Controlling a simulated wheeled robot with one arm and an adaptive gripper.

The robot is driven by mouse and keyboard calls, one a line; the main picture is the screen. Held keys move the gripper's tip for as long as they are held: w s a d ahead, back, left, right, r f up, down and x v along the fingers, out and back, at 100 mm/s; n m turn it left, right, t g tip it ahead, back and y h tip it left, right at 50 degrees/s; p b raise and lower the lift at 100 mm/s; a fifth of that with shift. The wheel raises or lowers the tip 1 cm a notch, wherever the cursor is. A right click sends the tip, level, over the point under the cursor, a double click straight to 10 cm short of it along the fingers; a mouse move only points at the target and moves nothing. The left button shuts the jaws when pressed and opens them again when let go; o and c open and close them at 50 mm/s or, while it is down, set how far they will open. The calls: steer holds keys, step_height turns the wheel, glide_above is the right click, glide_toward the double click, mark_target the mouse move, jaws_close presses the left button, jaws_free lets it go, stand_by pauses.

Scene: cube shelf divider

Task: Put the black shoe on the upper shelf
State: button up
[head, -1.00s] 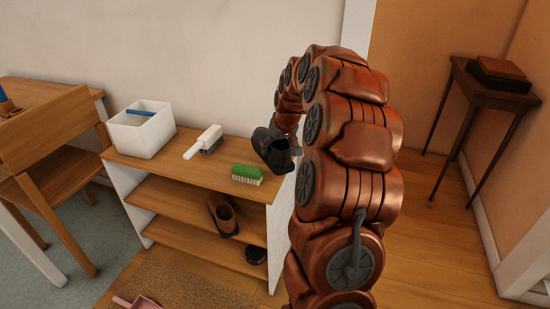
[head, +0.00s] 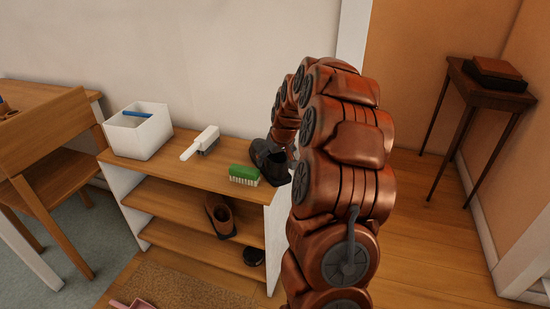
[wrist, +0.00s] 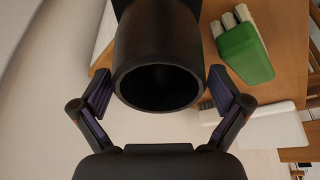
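The black shoe (head: 268,160) is at the right end of the top board of the wooden shelf (head: 215,172), just behind the green brush. I cannot tell whether its sole rests fully on the board. In the wrist view its round opening (wrist: 158,85) faces the camera. My gripper (wrist: 159,82) has one finger close against each side of the shoe and appears shut on it. In the head view the gripper is mostly hidden behind the shoe and my arm.
A green brush (head: 244,175) stands close left of the shoe, and also shows in the wrist view (wrist: 243,52). A white-handled brush (head: 201,143) and a white box (head: 138,133) are farther left. A brown shoe (head: 220,216) is on a lower board.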

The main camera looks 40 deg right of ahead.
steer(key=shift+r, duration=0.1)
steer(key=p+v, duration=0.1)
steer(key=v, duration=1.1)
steer(key=s+a+f+n+g+y, duration=0.15)
steer(key=s+a, duration=0.45)
steer(key=a, duration=0.6)
steer(key=s+a+f+n+g, duration=0.15)
steer(key=s+a, duration=0.35)
steer(key=a, duration=0.7)
steer(key=s+a+f+g, duration=0.1)
steer(key=s+a, duration=0.3)
steer(key=s, duration=0.6)
steer(key=s+a+f+g, duration=0.1)
steer(key=s+a+g, duration=0.2)
steer(key=s, duration=0.7)
steer(key=shift+a+f, duration=0.3)
steer(key=shift+a, duration=0.2)
steer(key=shift+w, duration=0.1)
steer(key=shift+c, duration=0.3)
